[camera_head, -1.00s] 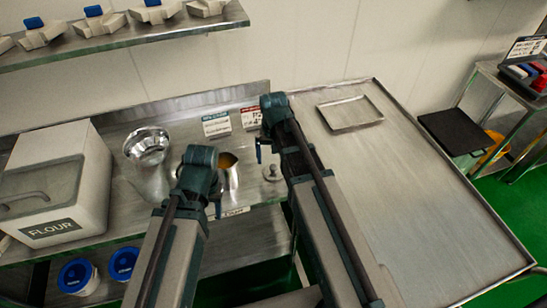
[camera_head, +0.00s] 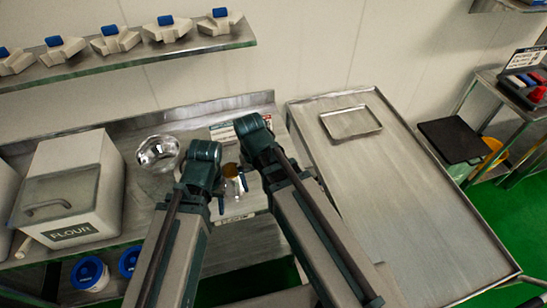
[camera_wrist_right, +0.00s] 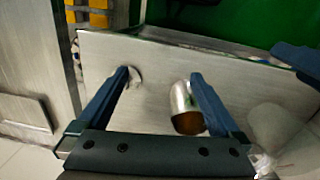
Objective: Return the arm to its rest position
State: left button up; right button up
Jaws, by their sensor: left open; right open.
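My two arms reach in from the bottom of the head view over the steel worktable. My left gripper (camera_head: 221,204) hangs over the table, partly hidden behind its own wrist. My right gripper (camera_head: 242,180) is just to its right, mostly hidden by the arm. In the right wrist view my right gripper (camera_wrist_right: 162,78) is open, with both fingers apart and nothing held. A metal cup (camera_wrist_right: 184,100) with orange-brown inside stands close beside its right finger; I cannot tell whether they touch.
A flour bin (camera_head: 72,190) and a shiny steel bowl (camera_head: 158,153) stand to the left. A shallow tray (camera_head: 351,123) lies on the right-hand table (camera_head: 400,200), which is otherwise clear. A wall shelf (camera_head: 130,58) holds several pale parts with blue tops.

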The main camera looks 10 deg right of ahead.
jog(key=s+a+n, duration=0.2)
jog(key=s, duration=0.3)
jog(key=shift+s+a+n, duration=0.25)
jog(key=shift+a+n, duration=0.05)
jog(key=shift+a, duration=0.1)
jog(key=shift+f+b, duration=0.95)
